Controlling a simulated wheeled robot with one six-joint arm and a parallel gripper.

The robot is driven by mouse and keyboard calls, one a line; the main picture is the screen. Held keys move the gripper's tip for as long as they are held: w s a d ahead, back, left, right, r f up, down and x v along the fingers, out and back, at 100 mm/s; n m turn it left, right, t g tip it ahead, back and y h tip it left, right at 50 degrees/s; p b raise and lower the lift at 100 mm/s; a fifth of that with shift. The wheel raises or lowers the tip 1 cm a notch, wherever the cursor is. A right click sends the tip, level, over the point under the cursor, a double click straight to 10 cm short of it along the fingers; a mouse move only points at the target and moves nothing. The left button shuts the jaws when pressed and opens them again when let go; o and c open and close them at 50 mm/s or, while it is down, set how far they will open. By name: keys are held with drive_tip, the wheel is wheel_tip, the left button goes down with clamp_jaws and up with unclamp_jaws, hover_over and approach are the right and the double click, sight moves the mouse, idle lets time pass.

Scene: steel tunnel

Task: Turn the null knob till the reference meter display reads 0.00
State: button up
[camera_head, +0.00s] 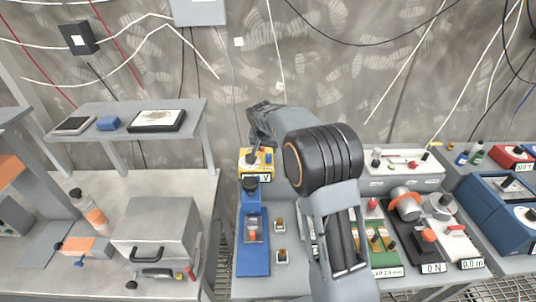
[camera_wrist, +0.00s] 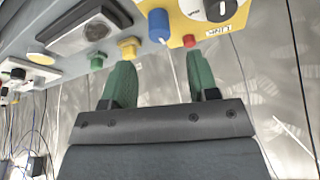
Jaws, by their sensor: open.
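A yellow box (camera_head: 246,172) stands behind the blue device, partly covered by my gripper. In the wrist view the yellow box (camera_wrist: 188,28) carries a black knob (camera_wrist: 216,9) on a white dial, cut by the top edge. I cannot tell for sure whether this is the null knob or the reference meter. My gripper (camera_head: 262,128) is above the yellow box. In the wrist view its green fingers (camera_wrist: 160,80) are apart, with nothing held between them.
A blue device (camera_head: 254,262) stands in front of the yellow box. Several instruments fill the bench at right, including a white-topped box (camera_head: 402,182) and a blue box (camera_head: 497,216). A grey box (camera_head: 155,226) stands on the left bench. A raised shelf (camera_head: 95,119) is behind it.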

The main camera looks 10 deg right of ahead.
sight(268, 154)
drive_tip(key=p+x, duration=0.1)
drive_tip(key=x, duration=0.6)
drive_tip(key=shift+w+f, duration=0.1)
drive_tip(key=shift+f, duration=0.1)
drive_tip(key=c, duration=0.9)
drive_tip(key=shift+n+t+y+b, duration=0.3)
drive_tip(key=shift+n+y+b, duration=0.65)
drive_tip(key=shift+n, duration=1.85)
drive_tip(key=shift+y, duration=0.25)
drive_tip(key=o, duration=0.9)
